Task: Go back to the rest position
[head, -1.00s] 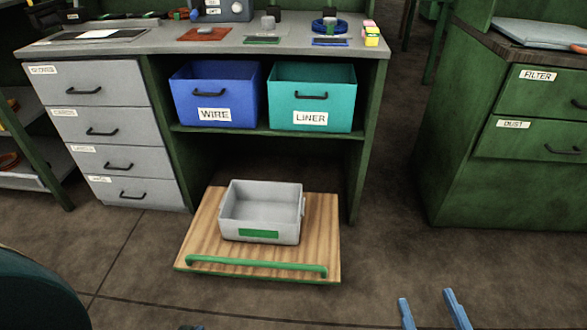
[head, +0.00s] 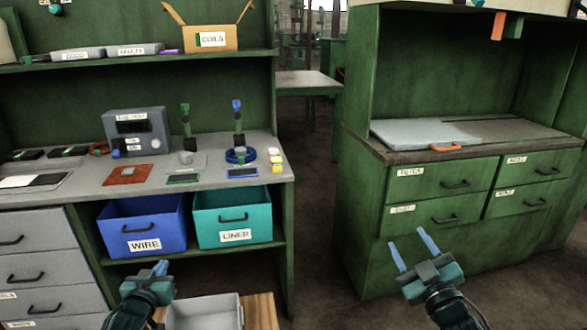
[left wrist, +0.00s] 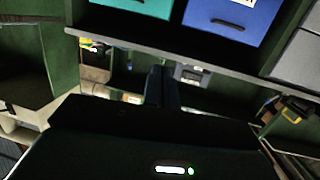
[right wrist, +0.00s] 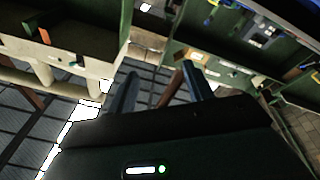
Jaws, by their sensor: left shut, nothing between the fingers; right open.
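My left gripper (head: 160,268) is at the bottom left of the head view, in front of the blue WIRE bin. Its fingers are together with nothing between them; they also show shut in the left wrist view (left wrist: 161,88). My right gripper (head: 408,249) is at the lower right of the head view, in front of the green drawer cabinet. Its blue fingers are apart and empty, and they also show apart in the right wrist view (right wrist: 160,90). Both grippers are up in free space, touching nothing that I can see.
The blue WIRE bin (head: 142,224) and teal LINER bin (head: 233,215) sit on the shelf under the workbench (head: 90,184). A grey tray (head: 205,312) on a wooden board (head: 262,312) is low, partly cut off. The green cabinet (head: 360,225) stands right. Floor between is clear.

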